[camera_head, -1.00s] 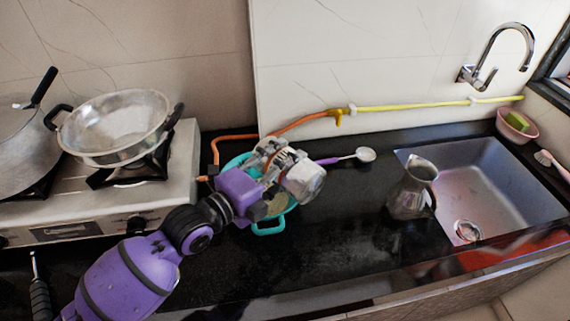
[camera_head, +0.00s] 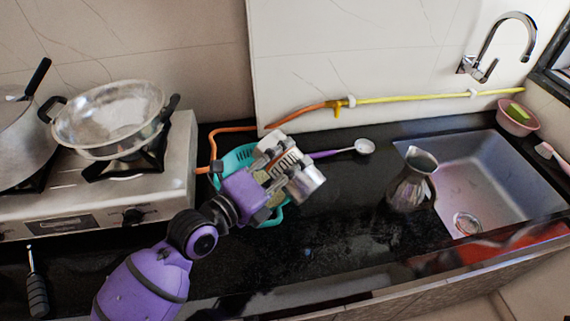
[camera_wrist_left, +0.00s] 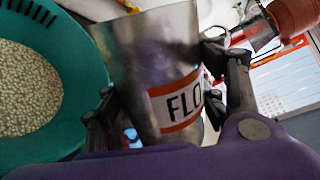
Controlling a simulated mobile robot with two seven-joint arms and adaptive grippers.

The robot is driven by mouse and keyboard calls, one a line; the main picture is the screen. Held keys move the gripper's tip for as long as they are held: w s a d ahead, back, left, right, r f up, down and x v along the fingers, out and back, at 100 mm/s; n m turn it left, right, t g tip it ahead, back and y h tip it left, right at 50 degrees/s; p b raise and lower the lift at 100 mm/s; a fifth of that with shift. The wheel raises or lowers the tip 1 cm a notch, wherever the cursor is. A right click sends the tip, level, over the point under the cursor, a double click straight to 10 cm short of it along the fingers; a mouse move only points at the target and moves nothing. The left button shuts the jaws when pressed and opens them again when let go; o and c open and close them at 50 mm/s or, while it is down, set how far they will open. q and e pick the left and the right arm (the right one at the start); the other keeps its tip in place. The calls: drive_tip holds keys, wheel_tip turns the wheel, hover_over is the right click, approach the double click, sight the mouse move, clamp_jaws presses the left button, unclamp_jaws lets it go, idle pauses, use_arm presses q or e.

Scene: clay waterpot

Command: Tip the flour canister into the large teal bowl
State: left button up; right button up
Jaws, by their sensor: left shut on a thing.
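My left gripper (camera_head: 282,168) is shut on the flour canister (camera_head: 306,183), a metal cylinder. In the left wrist view the canister (camera_wrist_left: 160,60) shows a white label with orange bands and the letters "FLO", between the gripper's two fingers (camera_wrist_left: 168,78). The canister looks tilted; its contents are hidden. The large teal bowl (camera_head: 235,160) stands on the counter behind and partly under the gripper, mostly covered by it in the head view. In the left wrist view the bowl (camera_wrist_left: 82,58) is at the left, beside the canister, with pale grains inside. My right gripper is not in view.
A stove (camera_head: 60,200) with a metal strainer pan (camera_head: 110,115) is at the left. A purple-handled ladle (camera_head: 364,146) lies behind the gripper. A metal jug (camera_head: 408,190) stands by the sink (camera_head: 485,175). The dark counter (camera_head: 330,235) in front is clear.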

use_arm(q)
drive_tip(key=shift+s+d+m, duration=0.1)
drive_tip(key=shift+m, duration=0.5)
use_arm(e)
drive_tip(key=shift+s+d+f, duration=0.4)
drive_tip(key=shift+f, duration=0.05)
